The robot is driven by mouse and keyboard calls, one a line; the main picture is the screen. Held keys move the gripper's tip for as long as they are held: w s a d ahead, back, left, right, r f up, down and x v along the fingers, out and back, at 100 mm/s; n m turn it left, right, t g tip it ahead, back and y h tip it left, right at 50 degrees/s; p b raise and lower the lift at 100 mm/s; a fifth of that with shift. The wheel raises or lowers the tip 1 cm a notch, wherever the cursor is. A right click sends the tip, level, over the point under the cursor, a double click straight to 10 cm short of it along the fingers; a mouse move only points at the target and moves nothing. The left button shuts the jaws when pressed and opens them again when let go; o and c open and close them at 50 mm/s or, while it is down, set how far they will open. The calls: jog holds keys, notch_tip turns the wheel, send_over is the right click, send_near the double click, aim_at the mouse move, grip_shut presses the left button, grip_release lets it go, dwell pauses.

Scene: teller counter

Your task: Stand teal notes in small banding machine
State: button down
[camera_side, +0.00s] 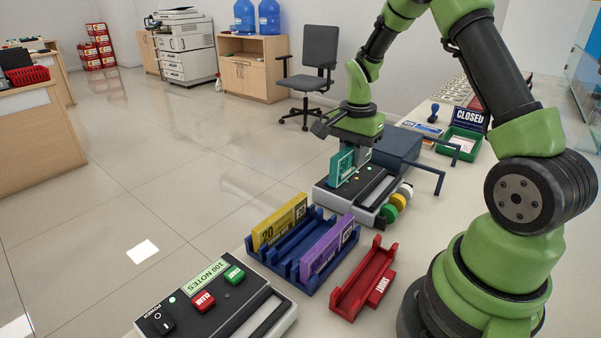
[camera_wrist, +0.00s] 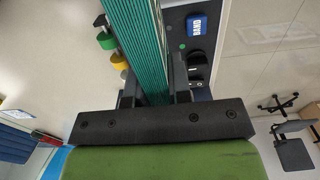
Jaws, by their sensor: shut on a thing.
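The bundle of teal notes (camera_side: 341,166) stands upright between the jaws of my gripper (camera_side: 355,154), which is shut on it. In the wrist view the teal notes (camera_wrist: 136,38) show as thin stacked edges running out from between the jaws (camera_wrist: 152,98). The small banding machine (camera_side: 327,198) is dark and grey and sits directly below the bundle. The bundle's lower edge is at the machine's top, toward its far left end; I cannot tell whether it touches or is inside the slot. The machine's blue BAND button (camera_wrist: 197,25) shows beside the notes.
A blue rack (camera_side: 284,262) holds yellow notes (camera_side: 279,222) and purple notes (camera_side: 327,246). A red SHORT tray (camera_side: 362,285) looks empty. A note counter (camera_side: 250,312) is in front. Coloured band spools (camera_side: 398,203) sit at the machine's right, near a blue box (camera_side: 396,143).

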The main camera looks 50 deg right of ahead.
jog(key=s+d, duration=0.1)
jog(key=d, duration=0.1)
jog(key=s+d, duration=0.2)
jog(key=s+d+f, duration=0.1)
jog(key=d, duration=0.1)
jog(key=shift+s+d, duration=0.3)
jog(key=shift+f, duration=1.8)
jog(key=shift+f, duration=0.15)
jog(key=shift+f, duration=0.95)
jog(key=c, duration=1)
grip_release()
jog(key=shift+o, duration=0.2)
